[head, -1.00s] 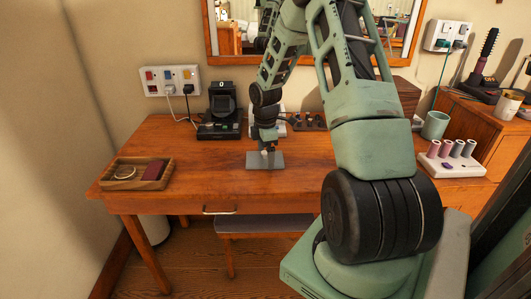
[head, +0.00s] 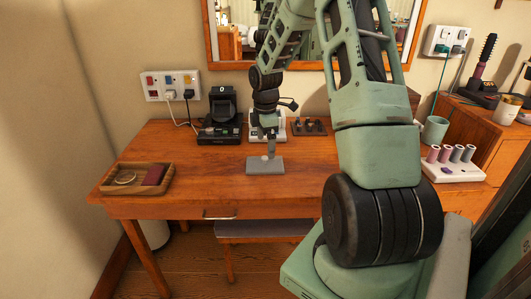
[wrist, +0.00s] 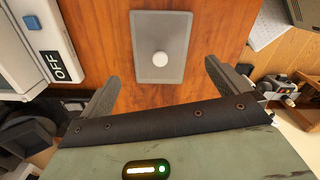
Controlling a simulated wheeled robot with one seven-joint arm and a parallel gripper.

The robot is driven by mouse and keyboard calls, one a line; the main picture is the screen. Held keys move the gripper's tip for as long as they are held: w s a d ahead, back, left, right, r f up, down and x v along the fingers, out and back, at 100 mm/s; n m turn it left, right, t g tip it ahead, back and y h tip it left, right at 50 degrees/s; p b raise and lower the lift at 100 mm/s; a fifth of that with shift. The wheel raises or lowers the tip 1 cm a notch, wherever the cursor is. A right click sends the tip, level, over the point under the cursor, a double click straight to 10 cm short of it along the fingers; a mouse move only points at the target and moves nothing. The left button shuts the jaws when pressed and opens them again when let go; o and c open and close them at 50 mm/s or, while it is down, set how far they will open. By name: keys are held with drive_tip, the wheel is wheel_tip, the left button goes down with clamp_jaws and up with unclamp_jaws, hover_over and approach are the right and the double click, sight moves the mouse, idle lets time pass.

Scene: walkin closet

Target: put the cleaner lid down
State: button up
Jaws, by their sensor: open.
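The cleaner lid (head: 266,166) is a flat grey rectangular plate with a round pale knob. It lies flat on the wooden desk near its front edge. The lid also shows in the wrist view (wrist: 148,68), at the top middle, with its knob facing the camera. My gripper (head: 270,150) is above the lid, pointing down.
A wooden tray (head: 113,188) with a round item and a dark red item is at the desk's left. A black device (head: 221,118) and a white device (head: 279,130) stand at the back, beside a dark rack (head: 309,126). Clear desk lies around the lid.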

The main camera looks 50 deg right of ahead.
sight(265, 157)
wheel_tip(265, 157, up, 6)
drive_tip(key=s+a+r+m, duration=0.1)
drive_tip(key=a+r, duration=0.1)
drive_tip(key=a, duration=1.2)
drive_tip(key=s+a+r, duration=0.1)
drive_tip(key=a+r, duration=0.1)
drive_tip(key=a, duration=1.3)
drive_tip(key=s+a+m, duration=0.1)
drive_tip(key=s+a, duration=0.6)
drive_tip(key=s, duration=0.3)
drive_tip(key=s+a+m, duration=0.1)
drive_tip(key=s+a, duration=0.7)
drive_tip(key=s, duration=0.2)
drive_tip(key=shift+s+a+y, duration=0.2)
drive_tip(key=shift+s+y, duration=0.1)
drive_tip(key=shift+s, duration=0.1)
